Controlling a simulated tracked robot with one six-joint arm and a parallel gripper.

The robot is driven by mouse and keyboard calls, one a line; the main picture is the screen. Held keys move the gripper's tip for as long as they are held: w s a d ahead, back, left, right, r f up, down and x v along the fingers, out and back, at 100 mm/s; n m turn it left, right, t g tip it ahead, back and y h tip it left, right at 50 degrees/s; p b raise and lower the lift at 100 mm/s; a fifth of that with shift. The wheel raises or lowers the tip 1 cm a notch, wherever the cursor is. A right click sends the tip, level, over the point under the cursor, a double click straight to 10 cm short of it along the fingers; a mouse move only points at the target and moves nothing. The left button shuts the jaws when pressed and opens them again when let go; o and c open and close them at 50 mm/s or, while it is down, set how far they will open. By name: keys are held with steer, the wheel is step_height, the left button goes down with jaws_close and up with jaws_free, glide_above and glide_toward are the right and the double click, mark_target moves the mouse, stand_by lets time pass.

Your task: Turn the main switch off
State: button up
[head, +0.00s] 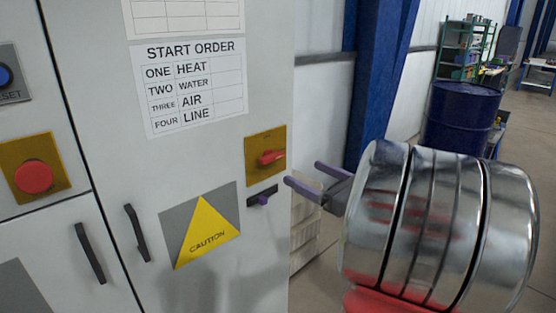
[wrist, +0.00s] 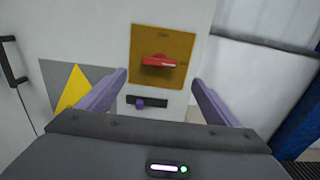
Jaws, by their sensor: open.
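The main switch is a red handle (head: 271,157) on a yellow plate (head: 251,151), on the right side of the grey cabinet door. In the wrist view the red handle (wrist: 158,62) lies roughly level across the yellow plate (wrist: 176,41). Small markings on the plate are too blurred to read fully. A black slot with a purple knob (wrist: 140,103) sits just below the plate. My gripper (head: 310,174) is open and empty, with purple fingers. It is to the right of and slightly below the handle, apart from it. In the wrist view the handle shows between and beyond the fingers (wrist: 160,80).
A red push button (head: 33,177) and a blue reset button (head: 5,76) are at the left. A yellow caution triangle (head: 207,234) and a start order sheet (head: 190,85) are on the door. A blue column (head: 383,80) and a blue drum (head: 460,115) stand behind my arm.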

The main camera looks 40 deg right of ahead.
mark_target(275, 158)
steer(key=w, duration=1.2)
steer(key=shift+w+a, duration=0.2)
steer(key=shift+w, duration=0.2)
steer(key=shift+c, duration=0.4)
steer(key=c, duration=0.9)
steer(key=shift+d, duration=0.2)
steer(key=shift+c, duration=0.4)
steer(key=shift+a, duration=0.1)
